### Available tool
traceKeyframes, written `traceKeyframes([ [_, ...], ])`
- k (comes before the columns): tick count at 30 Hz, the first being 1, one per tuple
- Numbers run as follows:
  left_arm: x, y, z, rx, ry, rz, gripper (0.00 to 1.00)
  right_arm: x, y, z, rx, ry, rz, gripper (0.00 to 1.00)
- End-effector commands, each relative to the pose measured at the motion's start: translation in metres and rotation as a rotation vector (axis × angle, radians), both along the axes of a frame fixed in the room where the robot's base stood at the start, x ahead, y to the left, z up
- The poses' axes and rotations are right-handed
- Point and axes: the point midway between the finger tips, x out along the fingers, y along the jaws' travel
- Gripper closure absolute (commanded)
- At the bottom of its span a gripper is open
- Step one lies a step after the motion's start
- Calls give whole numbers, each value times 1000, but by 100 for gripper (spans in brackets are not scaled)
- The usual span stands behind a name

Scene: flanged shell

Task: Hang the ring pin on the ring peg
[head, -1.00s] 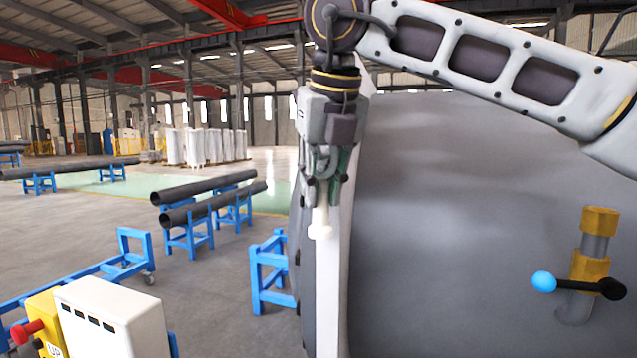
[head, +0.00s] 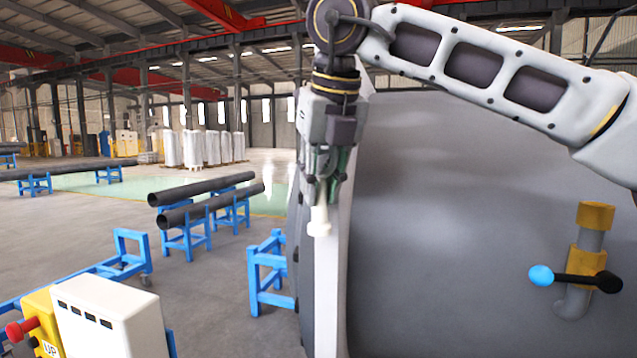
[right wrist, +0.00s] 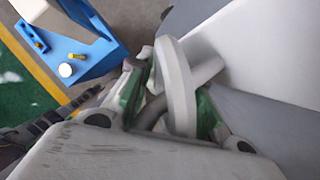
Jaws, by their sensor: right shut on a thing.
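The ring pin (head: 320,223) is a pale pin hanging down from my right gripper (head: 323,182) in the head view, beside the pale flange edge of the large grey shell. In the right wrist view its white ring (right wrist: 177,88) stands between the green-padded fingers of my right gripper (right wrist: 168,112), and its shaft (right wrist: 207,66) reaches up and right towards the flange. The gripper is shut on the pin. Whether the pin touches the flange cannot be told. I cannot make out the ring peg for certain. My left gripper is not in view.
The grey shell (head: 450,190) with its pale flange (head: 327,290) fills the right side. A yellow-and-grey fitting with a black, blue-knobbed lever (head: 575,278) sits on it. A blue stand (head: 268,275) and a white box (head: 110,318) are at left. Floor between is open.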

Motion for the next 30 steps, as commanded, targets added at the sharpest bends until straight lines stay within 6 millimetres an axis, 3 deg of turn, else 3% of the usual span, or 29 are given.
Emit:
traceKeyframes([
  [1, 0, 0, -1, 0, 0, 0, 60, 0, 1, -16, -27, 24, 4, 100],
  [8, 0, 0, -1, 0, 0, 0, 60, 0, 1, -16, -28, 25, 6, 100],
  [9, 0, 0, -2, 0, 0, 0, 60, -1, 1, -16, -27, 25, 7, 78],
  [15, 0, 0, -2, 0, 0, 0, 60, -1, 1, -16, -28, 26, 7, 54],
  [30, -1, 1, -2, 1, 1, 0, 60, -3, 1, -11, -28, 25, 8, 54],
])
